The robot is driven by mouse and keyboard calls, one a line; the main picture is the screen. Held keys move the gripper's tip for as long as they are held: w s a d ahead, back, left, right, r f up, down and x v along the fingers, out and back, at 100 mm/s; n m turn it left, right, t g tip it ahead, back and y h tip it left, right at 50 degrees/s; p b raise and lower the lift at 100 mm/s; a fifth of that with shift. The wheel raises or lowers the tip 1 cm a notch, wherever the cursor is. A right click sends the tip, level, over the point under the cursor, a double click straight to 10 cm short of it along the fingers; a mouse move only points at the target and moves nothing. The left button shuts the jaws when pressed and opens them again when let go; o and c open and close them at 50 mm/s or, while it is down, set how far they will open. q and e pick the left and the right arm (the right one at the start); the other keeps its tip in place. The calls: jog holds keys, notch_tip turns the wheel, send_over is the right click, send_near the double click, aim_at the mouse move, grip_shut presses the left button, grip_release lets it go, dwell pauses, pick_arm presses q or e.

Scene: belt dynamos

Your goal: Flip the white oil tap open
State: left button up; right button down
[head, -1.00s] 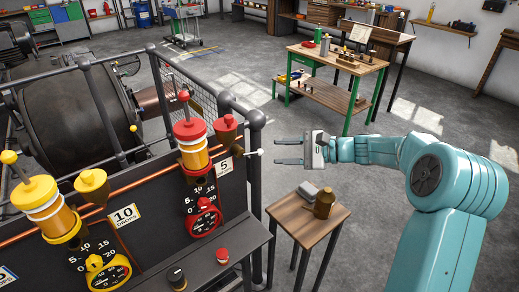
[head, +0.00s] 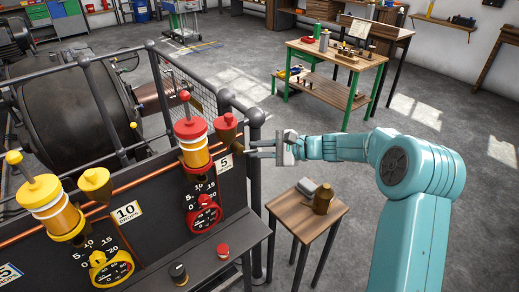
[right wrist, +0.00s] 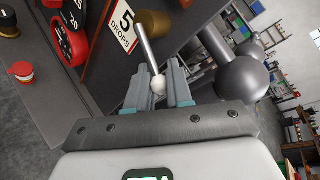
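The white oil tap (right wrist: 145,50) is a thin light lever with a white ball end. It sticks out from the right end of the dark panel, beside the "5 drops" plate (head: 224,163). In the right wrist view it points toward my gripper. My right gripper (head: 256,148) is at this lever, its fingers parted. In the right wrist view the white ball (right wrist: 158,85) sits between the two fingers; whether they touch it is unclear. In the head view the fingers largely hide the ball. My left gripper is out of view.
A grey rail post with a round knob (right wrist: 243,80) stands close beside my right gripper. A red-capped oiler (head: 193,145) and red dial (head: 204,215) are left of the tap. A small wooden table (head: 283,208) with a brown bottle stands below.

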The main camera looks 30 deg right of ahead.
jog(key=shift+d+r+n+h+b, duration=0.1)
jog(key=shift+r+n+h+b, duration=0.25)
jog(key=shift+n+h+b, duration=0.25)
jog(key=shift+r+n+g+h+b, duration=0.3)
jog(key=shift+r+n+g+h, duration=0.15)
jog(key=shift+r+h, duration=0.2)
jog(key=shift+d, duration=0.1)
jog(key=c, duration=1.1)
grip_release()
jog(key=b+v, duration=0.1)
jog(key=v, duration=1.5)
jog(key=shift+s+b, duration=0.15)
jog(key=shift+b, duration=0.2)
jog(key=shift+s+d, duration=0.1)
